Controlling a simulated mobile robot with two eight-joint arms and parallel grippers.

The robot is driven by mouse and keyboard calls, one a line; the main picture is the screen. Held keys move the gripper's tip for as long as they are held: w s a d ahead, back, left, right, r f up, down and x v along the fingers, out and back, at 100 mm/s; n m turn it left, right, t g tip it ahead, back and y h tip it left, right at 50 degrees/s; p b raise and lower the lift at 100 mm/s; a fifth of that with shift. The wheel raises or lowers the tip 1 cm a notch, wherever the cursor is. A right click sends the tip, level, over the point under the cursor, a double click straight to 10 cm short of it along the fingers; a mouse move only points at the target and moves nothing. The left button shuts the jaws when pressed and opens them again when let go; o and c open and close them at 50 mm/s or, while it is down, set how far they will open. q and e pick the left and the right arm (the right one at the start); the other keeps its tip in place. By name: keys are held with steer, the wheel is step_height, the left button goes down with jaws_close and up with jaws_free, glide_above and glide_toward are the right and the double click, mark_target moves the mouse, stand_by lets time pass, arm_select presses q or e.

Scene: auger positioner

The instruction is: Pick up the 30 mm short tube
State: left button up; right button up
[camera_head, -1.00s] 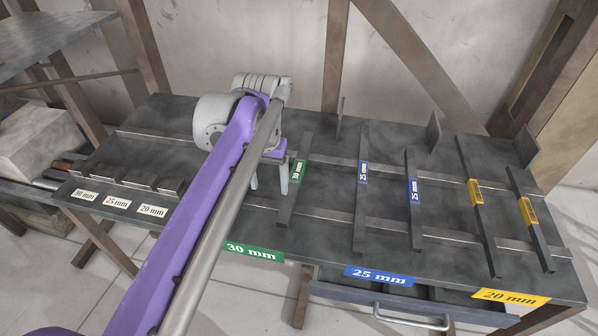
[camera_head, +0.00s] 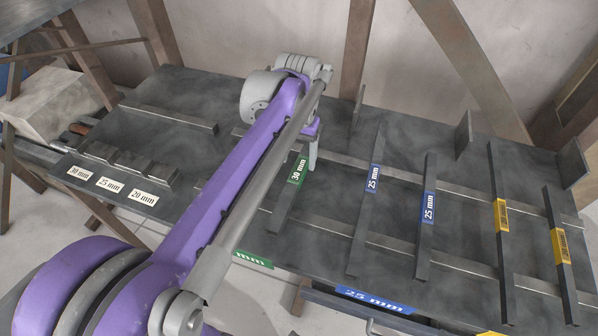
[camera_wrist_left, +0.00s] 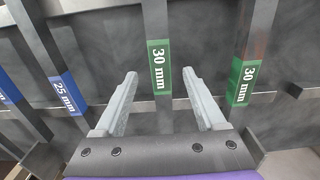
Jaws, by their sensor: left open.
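A dark 30 mm tube with a green label (camera_head: 283,208) lies across two rails on the table, left of the blue-labelled tubes. It shows in the middle of the left wrist view (camera_wrist_left: 155,25). A second green-labelled 30 mm tube (camera_wrist_left: 241,82) is to its right there; in the head view my arm hides it. I cannot tell their full lengths. My left gripper (camera_wrist_left: 161,76) is open and empty, its fingers pointing along either side of the middle tube, with gaps. In the head view one finger is near that tube's label; the other is mostly hidden. My right gripper is not in view.
Two blue-labelled 25 mm tubes (camera_head: 366,215) and two yellow-labelled tubes (camera_head: 502,235) lie to the right on rails. Upright plates (camera_head: 463,136) stand along the back edge. Small slotted blocks (camera_head: 130,162) sit at the left, above size labels. A drawer is under the front edge.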

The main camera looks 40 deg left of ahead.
mark_target(299, 169)
arm_select(q)
steer(key=f, duration=0.5)
steer(key=shift+w+a+f, duration=0.1)
steer(key=shift+w, duration=0.25)
steer(key=shift+c, duration=0.3)
jaws_close()
stand_by(0.7)
